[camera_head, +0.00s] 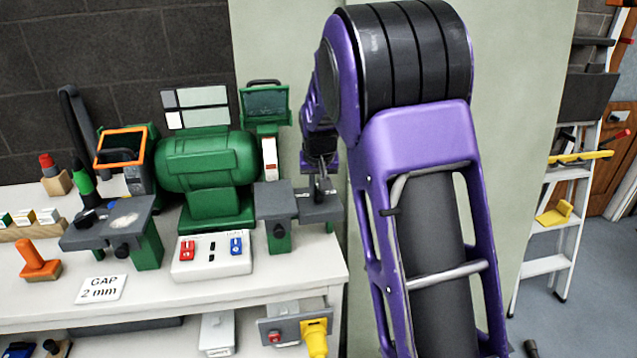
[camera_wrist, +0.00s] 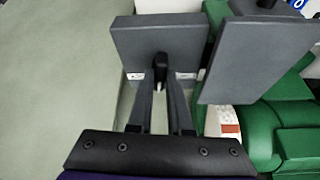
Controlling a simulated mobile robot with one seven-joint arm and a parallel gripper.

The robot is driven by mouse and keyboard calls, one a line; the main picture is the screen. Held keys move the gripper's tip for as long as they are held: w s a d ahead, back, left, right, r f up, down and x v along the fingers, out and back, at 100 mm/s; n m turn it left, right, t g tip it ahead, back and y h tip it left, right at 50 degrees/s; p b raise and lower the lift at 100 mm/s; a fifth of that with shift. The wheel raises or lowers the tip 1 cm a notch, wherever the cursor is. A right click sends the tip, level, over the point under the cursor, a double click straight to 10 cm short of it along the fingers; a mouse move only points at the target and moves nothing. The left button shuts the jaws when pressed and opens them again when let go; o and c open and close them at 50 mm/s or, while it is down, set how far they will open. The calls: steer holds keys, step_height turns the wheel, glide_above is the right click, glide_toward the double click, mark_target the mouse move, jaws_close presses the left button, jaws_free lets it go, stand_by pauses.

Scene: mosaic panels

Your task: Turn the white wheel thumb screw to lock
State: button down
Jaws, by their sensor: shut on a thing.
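The green bench grinder (camera_head: 205,165) stands on the white bench. Its white wheel (camera_head: 269,158) is at its right side; a white edge with an orange-red label (camera_wrist: 225,122) shows in the wrist view. Grey rest plates (camera_head: 275,203) sit in front of that side; in the wrist view one plate (camera_wrist: 150,38) is ahead of my fingers and a larger one (camera_wrist: 255,60) is to the right. My gripper (camera_wrist: 160,82) is shut on a small black thumb screw (camera_wrist: 160,63) in front of the nearer plate. In the head view my gripper (camera_head: 321,182) is small and partly hidden by my arm.
A switch box (camera_head: 211,258) with red and blue switches stands in front of the grinder. A ladder (camera_head: 560,185) stands at right, beyond the pale wall panel.

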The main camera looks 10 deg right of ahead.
steer(key=m, duration=0.1)
steer(key=m+h+p, duration=0.1)
steer(key=m, duration=0.1)
steer(key=shift+a+r+m+g, duration=0.1)
steer(key=shift+a+m+g, duration=0.05)
steer(key=shift+m+g, duration=0.15)
steer(key=shift+m+g+h+p, duration=0.3)
steer(key=shift+m+h+p, duration=0.5)
steer(key=shift+m, duration=1)
steer(key=c, duration=0.8)
jaws_free()
steer(key=shift+c, duration=0.2)
steer(key=p+v, duration=0.1)
steer(key=v, duration=1.6)
steer(key=shift+w, duration=0.15)
steer(key=shift+r, duration=0.2)
